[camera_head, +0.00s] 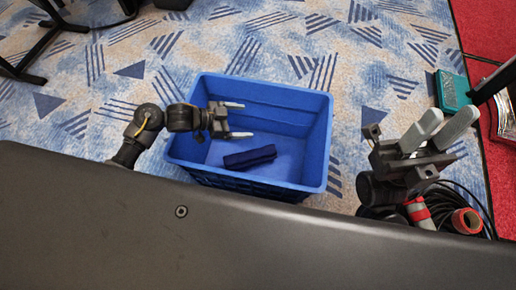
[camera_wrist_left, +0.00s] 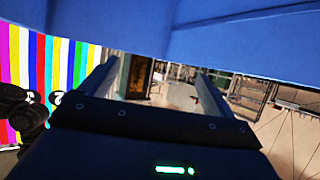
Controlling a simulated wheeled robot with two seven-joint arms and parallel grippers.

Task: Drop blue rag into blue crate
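The blue crate (camera_head: 315,150) stands open on the carpet in the middle of the head view. A dark blue folded rag (camera_head: 250,158) lies inside it, on the crate floor near its front wall. My left gripper (camera_head: 246,120) is over the left part of the crate, with its two fingers apart and nothing between them. In the left wrist view the fingers (camera_wrist_left: 153,85) are also spread and empty, and a blue surface, likely the crate, fills the top. My right gripper (camera_head: 456,115) is right of the crate, its fingers apart and empty.
A coil of black cable (camera_head: 470,195) and a red roll (camera_head: 466,221) lie below my right gripper. A teal box (camera_head: 453,91) is at the right by the red carpet (camera_head: 485,30). Dark stand legs (camera_head: 40,50) are at upper left. The carpet behind the crate is clear.

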